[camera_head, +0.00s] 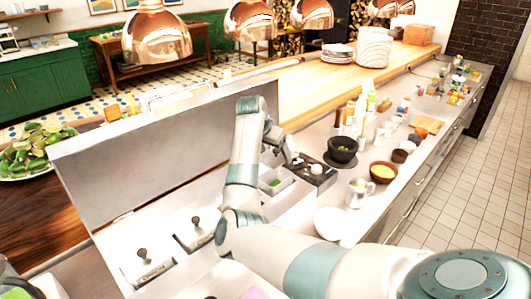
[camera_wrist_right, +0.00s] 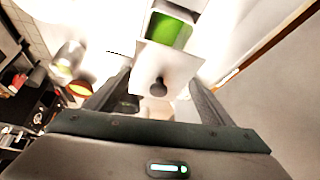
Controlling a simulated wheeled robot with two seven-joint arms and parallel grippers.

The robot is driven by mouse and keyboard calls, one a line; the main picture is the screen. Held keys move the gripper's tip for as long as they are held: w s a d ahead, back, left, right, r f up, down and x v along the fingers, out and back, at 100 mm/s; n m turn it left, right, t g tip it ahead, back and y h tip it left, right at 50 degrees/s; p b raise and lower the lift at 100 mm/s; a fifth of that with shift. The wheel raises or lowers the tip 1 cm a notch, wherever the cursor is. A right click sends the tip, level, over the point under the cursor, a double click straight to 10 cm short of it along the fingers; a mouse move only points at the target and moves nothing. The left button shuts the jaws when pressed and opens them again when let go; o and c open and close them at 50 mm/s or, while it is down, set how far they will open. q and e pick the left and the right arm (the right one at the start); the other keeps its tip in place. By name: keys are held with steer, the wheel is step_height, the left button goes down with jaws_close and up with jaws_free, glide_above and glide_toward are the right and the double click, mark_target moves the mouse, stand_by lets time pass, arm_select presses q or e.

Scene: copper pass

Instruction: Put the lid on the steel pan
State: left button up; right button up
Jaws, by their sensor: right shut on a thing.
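The steel pan (camera_head: 275,183) is set in the counter well; its green contents show in the right wrist view (camera_wrist_right: 170,32). A pale square lid (camera_wrist_right: 172,65) with a dark round knob lies between the fingers of my right gripper (camera_wrist_right: 160,85), overlapping the near side of the pan opening and leaving green uncovered. My right gripper (camera_head: 296,160) is shut on the lid; the exact contact points are unclear. In the head view the lid is hard to make out. My left gripper is not in view.
Two knobbed lids (camera_head: 145,253) (camera_head: 196,222) cover neighbouring pans. A raised metal panel (camera_head: 150,150) stands along the left. A black bowl (camera_head: 342,150), a steel jug (camera_head: 358,192) and a brown bowl (camera_head: 383,172) stand on the right counter.

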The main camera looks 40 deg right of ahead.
mark_target(271, 161)
steer(key=shift+f, duration=0.15)
step_height(271, 161, down, 5)
steer(key=b, duration=0.5)
steer(key=shift+f, duration=0.95)
steer(key=shift+a+p, duration=0.15)
steer(key=shift+p, duration=0.15)
stand_by(0.5)
steer(key=shift+f+p, duration=0.3)
steer(key=shift+p, duration=0.4)
stand_by(1.7)
steer(key=o, duration=1.1)
steer(key=shift+o, duration=0.5)
